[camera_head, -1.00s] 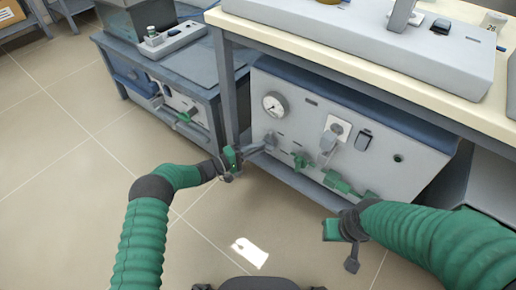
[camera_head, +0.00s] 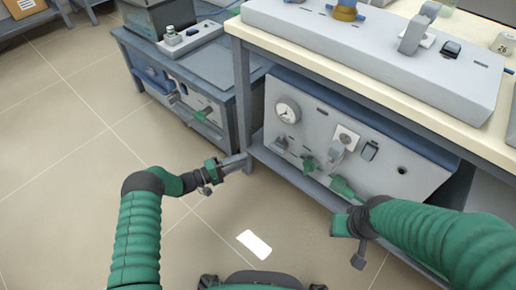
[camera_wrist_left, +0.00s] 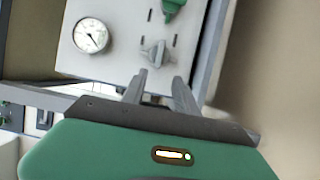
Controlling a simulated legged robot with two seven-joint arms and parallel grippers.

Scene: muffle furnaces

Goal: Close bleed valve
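A grey panel box (camera_head: 385,185) under the bench carries a round gauge (camera_head: 287,112), a grey valve knob (camera_head: 281,143), and a green valve handle (camera_head: 310,163). No readable label shows which one is the bleed valve. My left gripper (camera_head: 243,161) is left of the panel, apart from the grey knob. In the left wrist view its two fingers (camera_wrist_left: 160,78) are spread with nothing between them. The grey knob (camera_wrist_left: 155,53) shows just beyond the fingertips, right of the gauge (camera_wrist_left: 90,36). My right gripper (camera_head: 350,235) hangs below the panel's right part; its fingers are unclear.
The bench top (camera_head: 430,105) overhangs the panel, and a bench leg (camera_head: 240,105) stands close to my left gripper. A second low unit (camera_head: 190,90) with a green handle is at the left. The floor (camera_head: 60,180) is clear, with a white patch (camera_head: 254,244) in front of me.

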